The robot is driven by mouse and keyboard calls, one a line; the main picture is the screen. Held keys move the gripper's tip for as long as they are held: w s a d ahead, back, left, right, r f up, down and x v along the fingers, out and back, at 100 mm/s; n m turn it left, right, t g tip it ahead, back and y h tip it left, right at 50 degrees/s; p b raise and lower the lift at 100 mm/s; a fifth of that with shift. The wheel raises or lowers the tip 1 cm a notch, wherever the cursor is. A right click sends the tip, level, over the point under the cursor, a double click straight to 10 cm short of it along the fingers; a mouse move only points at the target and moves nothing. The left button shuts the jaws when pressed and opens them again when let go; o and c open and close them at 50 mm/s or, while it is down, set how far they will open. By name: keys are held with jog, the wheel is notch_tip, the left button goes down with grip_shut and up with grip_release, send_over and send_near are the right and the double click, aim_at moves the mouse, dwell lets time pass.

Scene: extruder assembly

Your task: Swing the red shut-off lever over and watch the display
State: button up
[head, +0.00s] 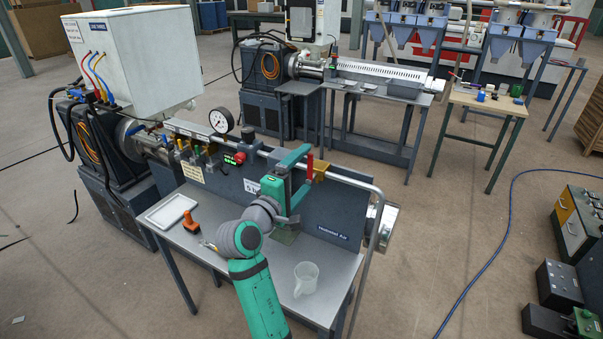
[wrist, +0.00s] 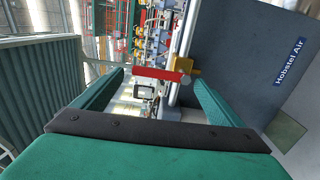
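The red shut-off lever (head: 310,167) stands upright beside its brass valve body (head: 320,169) on the pipe along the panel top. In the wrist view the red lever (wrist: 156,74) lies crosswise between my fingertips, with the brass valve (wrist: 187,65) at its right end. My gripper (head: 304,174) is open at the lever; its two fingers (wrist: 160,76) are wide apart. I cannot tell whether either finger touches the lever.
A dial gauge (head: 221,120) and a red knob (head: 240,158) are left of my gripper. A bent metal pipe (head: 370,222) runs on the right.

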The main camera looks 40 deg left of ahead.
jog(key=shift+s, duration=0.1)
jog(key=s+d, duration=0.2)
jog(key=s, duration=0.8)
jog(key=shift+s, duration=0.25)
